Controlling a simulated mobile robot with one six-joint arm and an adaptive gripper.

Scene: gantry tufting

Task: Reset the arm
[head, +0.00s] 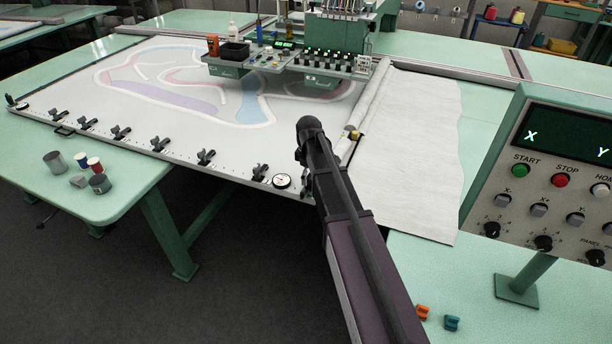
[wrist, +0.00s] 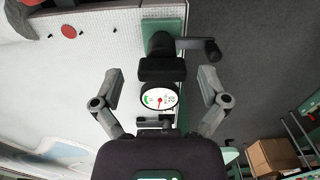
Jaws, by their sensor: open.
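My gripper (wrist: 160,86) shows in the wrist view with its two grey fingers spread wide apart. Nothing is held between them. Beyond the gap is a white round dial gauge (wrist: 159,97) with a red needle, below a dark block with a crank handle (wrist: 205,48). I cannot tell whether any finger touches these. In the head view my arm reaches from the bottom up to the front right corner of the tufting frame; the gripper's fingers cannot be made out there. A dial gauge (head: 282,181) also shows there, just left of my arm.
Black clamps (head: 206,158) line the front edge of the white backing cloth (head: 70,95). The green tufting machine (head: 335,45) stands behind. A control panel (head: 560,165) stands at right.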

